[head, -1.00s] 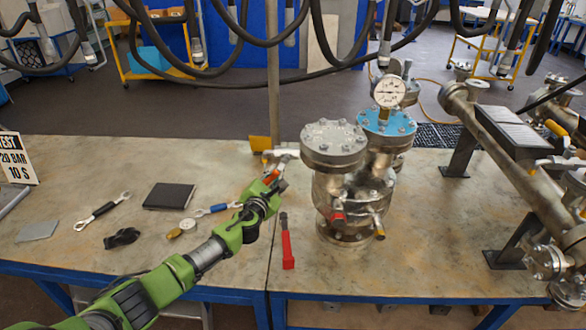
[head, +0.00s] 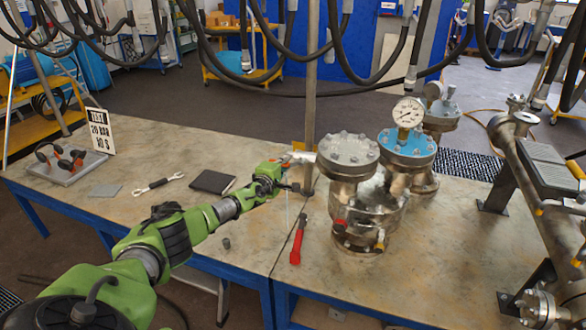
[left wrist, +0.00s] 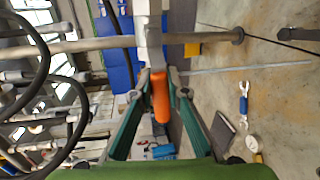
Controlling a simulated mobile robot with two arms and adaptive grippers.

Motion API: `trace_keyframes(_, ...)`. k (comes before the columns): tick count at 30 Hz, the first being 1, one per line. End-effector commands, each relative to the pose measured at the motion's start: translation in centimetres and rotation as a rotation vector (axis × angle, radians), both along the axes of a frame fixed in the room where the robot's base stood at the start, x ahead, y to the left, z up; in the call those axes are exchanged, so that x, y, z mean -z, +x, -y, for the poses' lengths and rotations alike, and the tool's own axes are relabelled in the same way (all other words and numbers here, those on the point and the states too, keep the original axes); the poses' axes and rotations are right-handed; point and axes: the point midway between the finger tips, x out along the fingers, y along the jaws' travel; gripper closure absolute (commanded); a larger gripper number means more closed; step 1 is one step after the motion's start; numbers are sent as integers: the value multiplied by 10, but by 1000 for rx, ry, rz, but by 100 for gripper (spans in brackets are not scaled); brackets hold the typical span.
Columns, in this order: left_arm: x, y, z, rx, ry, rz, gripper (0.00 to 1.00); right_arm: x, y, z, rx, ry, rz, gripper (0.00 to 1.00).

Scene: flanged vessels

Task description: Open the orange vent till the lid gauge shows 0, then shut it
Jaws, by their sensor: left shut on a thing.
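The orange vent lever (left wrist: 160,97) sits between the fingers of my left gripper (left wrist: 159,76) in the left wrist view. The gripper is shut on it. In the head view my left gripper (head: 282,177) is left of the vessel's bolted grey flange (head: 348,150), by a pale pipe end (head: 301,158). A thin pale streak runs down below it; I cannot tell what it is. The lid gauge (head: 408,112) stands upright on the blue lid (head: 407,145). Its white dial faces me, but its reading is too small to tell. My right gripper is not in view.
A red-handled tool (head: 297,241) lies on the bench (head: 330,255) in front of the vessel. A wrench (head: 159,184), a black book (head: 212,181) and a test sign (head: 100,131) are left. A large pipe (head: 530,170) stands right. Hoses hang above.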

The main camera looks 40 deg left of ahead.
Motion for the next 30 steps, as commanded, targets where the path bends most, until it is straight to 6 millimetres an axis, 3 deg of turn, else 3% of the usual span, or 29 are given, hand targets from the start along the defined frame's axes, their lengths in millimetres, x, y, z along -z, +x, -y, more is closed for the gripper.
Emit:
trace_keyframes(21, -5, 1, -8, 3, 74, -19, 100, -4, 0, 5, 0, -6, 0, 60)
trace_keyframes(22, -5, 1, -8, 3, 74, -19, 80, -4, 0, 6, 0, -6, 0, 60)
trace_keyframes(24, -5, 1, -8, 2, 74, -19, 68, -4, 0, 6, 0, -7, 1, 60)
trace_keyframes(30, -4, 1, -8, 2, 72, -19, 68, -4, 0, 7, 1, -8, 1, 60)
